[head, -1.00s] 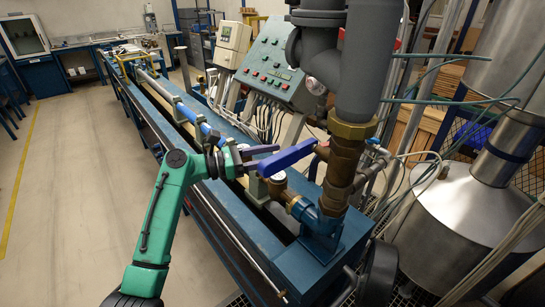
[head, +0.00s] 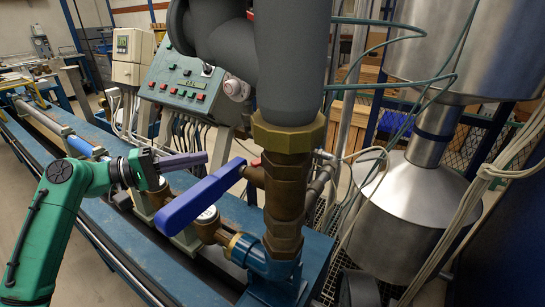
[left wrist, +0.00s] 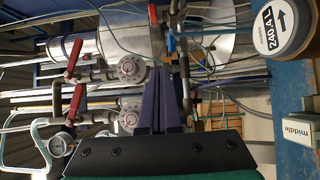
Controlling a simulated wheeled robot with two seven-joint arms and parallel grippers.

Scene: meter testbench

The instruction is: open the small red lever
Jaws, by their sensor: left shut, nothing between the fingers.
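My left gripper (head: 205,157) is shut and empty, its purple fingers pointing right toward the pipework behind the big blue lever (head: 200,198). A small red part (head: 256,162) shows beside the brass valve, partly hidden; I cannot tell whether it is the small red lever. In the left wrist view, the shut purple fingers (left wrist: 168,105) point at the pipes. Two red levers show left of them there, an upper one (left wrist: 74,56) and a lower one (left wrist: 77,101). A small red piece (left wrist: 152,13) shows near the top. The fingers appear apart from these. My right gripper is not in view.
A thick grey pipe (head: 290,60) and brass fittings (head: 285,190) stand close to my left gripper. A green control panel (head: 185,82) is behind. Steel vessels (head: 405,210) and hanging cables fill the right. A round gauge (left wrist: 60,146) shows in the left wrist view.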

